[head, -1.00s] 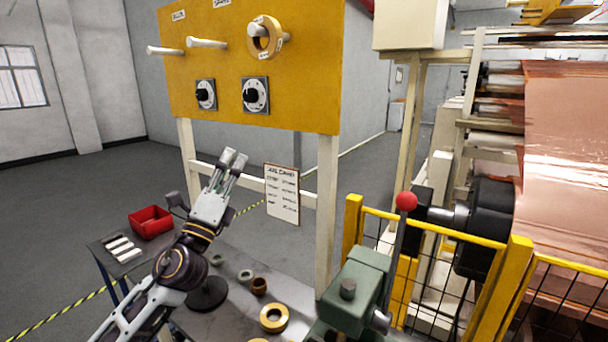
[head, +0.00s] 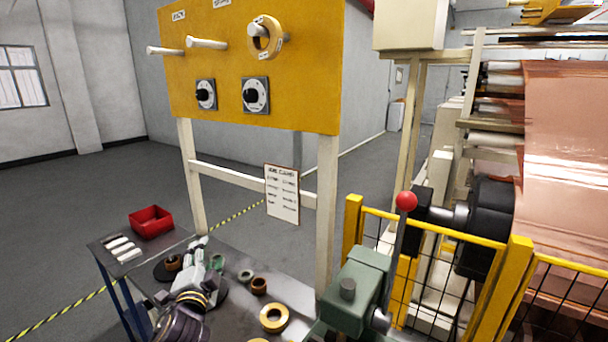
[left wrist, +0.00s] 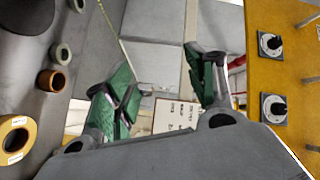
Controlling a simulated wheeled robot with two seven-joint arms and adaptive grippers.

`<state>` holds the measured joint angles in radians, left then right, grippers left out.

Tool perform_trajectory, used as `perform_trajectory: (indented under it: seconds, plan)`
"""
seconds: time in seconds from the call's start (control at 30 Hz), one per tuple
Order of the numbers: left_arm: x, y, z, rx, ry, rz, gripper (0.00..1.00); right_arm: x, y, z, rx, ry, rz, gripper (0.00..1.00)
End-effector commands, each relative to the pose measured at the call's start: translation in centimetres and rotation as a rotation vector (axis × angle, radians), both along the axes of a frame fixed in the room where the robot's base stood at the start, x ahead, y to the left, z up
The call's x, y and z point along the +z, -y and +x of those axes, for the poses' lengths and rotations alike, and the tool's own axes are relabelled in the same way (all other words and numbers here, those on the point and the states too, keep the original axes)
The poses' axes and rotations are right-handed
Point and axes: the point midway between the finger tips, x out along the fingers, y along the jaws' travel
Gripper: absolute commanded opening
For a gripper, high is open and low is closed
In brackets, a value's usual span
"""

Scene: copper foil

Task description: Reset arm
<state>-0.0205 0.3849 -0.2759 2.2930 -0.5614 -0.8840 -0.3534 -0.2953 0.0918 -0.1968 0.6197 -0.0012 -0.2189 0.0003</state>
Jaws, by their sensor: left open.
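My left gripper (head: 208,255) is low at the left of the head view, over the grey table beside several rings. In the left wrist view its two green-padded fingers (left wrist: 165,95) are spread apart with nothing between them. My right gripper is not in either view. No object is held.
The grey table (head: 245,300) bears a yellow roll (head: 274,318), a brown ring (head: 259,286) and white pieces (head: 122,248). A red bin (head: 151,222) is at its far left. A yellow board (head: 300,70) with pegs and knobs stands behind. A green machine with a red-knobbed lever (head: 406,201) is right of it.

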Motion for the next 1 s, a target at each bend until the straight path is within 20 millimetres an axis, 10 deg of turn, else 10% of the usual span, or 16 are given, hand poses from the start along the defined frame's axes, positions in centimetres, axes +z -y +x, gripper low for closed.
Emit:
perform_trajectory:
  seconds: [1.0]
  plan:
    - [-23.7,0.6,-18.9,0.341,-0.809,-0.757,0.56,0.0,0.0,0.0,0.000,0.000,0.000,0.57]
